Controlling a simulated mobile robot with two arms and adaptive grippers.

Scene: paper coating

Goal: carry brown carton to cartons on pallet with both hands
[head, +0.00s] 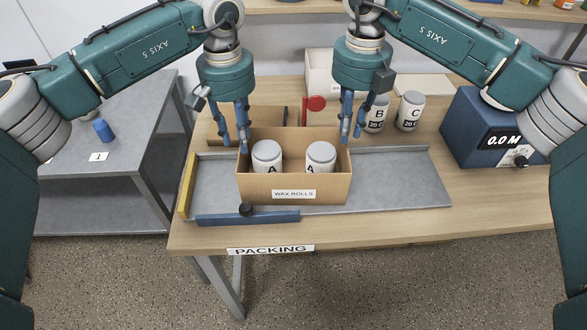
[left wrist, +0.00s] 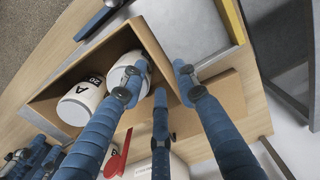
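The brown carton (head: 260,189), labelled WAX ROLLS, stands open-topped on a grey metal tray on the packing table. It holds two white canisters marked A (head: 267,154) (head: 320,155). My left gripper (head: 235,145) is at the carton's left wall with its fingers spread. In the left wrist view the fingers (left wrist: 158,78) are apart, with the carton wall (left wrist: 160,45) between them and one finger near a canister (left wrist: 80,102). My right gripper (head: 351,140) is at the right wall, its fingers apart on either side of the rim.
Canisters marked B (head: 375,113) and C (head: 410,111) and a blue scale (head: 485,131) stand at right. A blue bar (head: 248,218) with a black knob lies in front of the carton. A grey table (head: 90,188) stands left; the floor in front is clear.

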